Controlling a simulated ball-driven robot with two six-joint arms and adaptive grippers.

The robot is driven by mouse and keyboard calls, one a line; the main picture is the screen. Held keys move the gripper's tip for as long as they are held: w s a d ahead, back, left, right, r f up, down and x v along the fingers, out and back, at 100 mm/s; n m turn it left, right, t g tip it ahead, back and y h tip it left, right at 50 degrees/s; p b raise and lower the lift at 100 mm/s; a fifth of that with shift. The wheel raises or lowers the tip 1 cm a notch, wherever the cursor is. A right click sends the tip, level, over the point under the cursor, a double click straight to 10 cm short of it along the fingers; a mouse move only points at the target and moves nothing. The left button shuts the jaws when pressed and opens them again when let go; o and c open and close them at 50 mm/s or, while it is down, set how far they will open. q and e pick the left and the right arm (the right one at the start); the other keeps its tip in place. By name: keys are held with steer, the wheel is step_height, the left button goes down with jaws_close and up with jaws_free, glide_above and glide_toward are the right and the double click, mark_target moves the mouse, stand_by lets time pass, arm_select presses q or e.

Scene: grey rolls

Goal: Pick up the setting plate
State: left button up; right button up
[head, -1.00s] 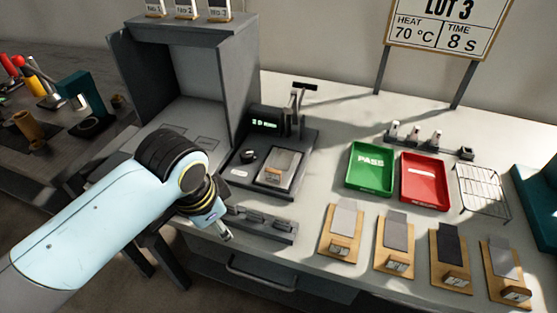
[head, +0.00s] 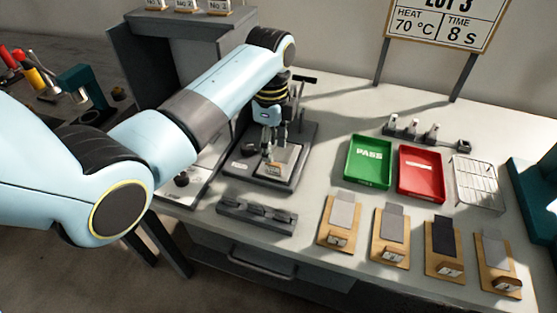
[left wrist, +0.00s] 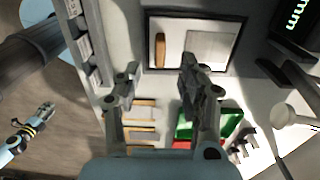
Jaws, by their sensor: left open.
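I take the setting plate (head: 287,158) to be the grey plate with a small wooden block on the dark bench device with a green display. My left gripper (head: 268,150) is open above it, pointing down and partly covering it. In the left wrist view, the plate (left wrist: 210,48) lies flat in a dark-edged square, its wooden block to the left. The open fingers (left wrist: 158,78) show in front of that square, with nothing between them. My right gripper (left wrist: 44,108) shows small at the left of that view, away from the plate; its jaws are too small to read.
A dark slotted rack (head: 255,214) lies in front of the device. Green (head: 368,162) and red (head: 421,174) trays, a wire rack (head: 476,183) and several wooden boards with grey samples stand to the right. A grey open-fronted box (head: 145,50) stands behind my left arm.

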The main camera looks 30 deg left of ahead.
mark_target(272, 164)
arm_select(q)
step_height(272, 164, down, 6)
steer(key=shift+a+f, duration=0.1)
steer(key=shift+f, duration=0.05)
stand_by(0.3)
jaws_close()
